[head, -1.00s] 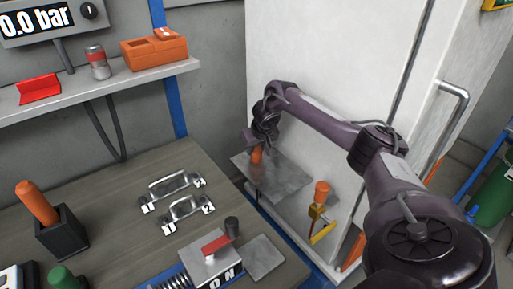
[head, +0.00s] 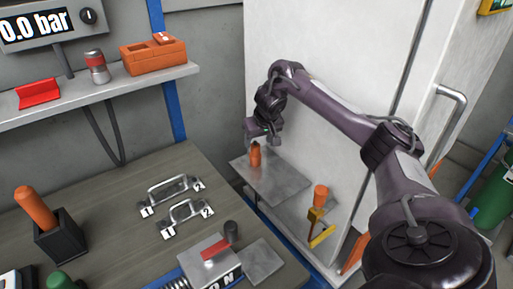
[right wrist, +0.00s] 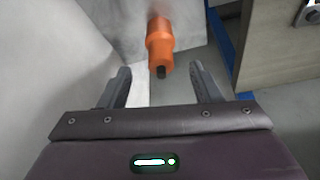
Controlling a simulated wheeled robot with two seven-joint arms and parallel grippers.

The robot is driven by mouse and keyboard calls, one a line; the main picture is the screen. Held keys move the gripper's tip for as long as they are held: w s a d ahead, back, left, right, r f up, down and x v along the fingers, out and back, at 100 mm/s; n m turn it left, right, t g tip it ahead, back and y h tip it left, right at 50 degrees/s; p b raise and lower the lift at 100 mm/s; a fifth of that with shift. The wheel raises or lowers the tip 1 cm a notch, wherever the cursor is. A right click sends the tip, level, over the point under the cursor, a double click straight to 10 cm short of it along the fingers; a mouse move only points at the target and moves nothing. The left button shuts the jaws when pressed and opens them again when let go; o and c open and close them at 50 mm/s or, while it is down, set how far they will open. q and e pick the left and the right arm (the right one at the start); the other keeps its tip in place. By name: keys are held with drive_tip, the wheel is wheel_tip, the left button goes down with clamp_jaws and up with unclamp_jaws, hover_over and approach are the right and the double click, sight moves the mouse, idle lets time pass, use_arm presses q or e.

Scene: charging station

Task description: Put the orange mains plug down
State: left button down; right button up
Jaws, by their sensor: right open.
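The orange mains plug (head: 255,156) stands upright on a grey metal plate (head: 283,186) beside the white cabinet. My right gripper (head: 262,137) is just above the plug, open and apart from it. In the right wrist view the plug (right wrist: 160,46) shows beyond the two spread fingers of the right gripper (right wrist: 164,82), with its dark end towards the camera. Nothing is between the fingers. My left gripper is out of view.
The white cabinet (head: 315,60) stands close behind my right arm. A workbench (head: 110,215) at left bears two metal handles, a switch box (head: 212,255) and a black holder (head: 62,238) with an orange grip. Another orange-topped item (head: 320,195) stands below right of the plate.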

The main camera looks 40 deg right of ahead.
drive_tip(key=shift+p+v, duration=0.85)
drive_tip(key=shift+v, duration=1.3)
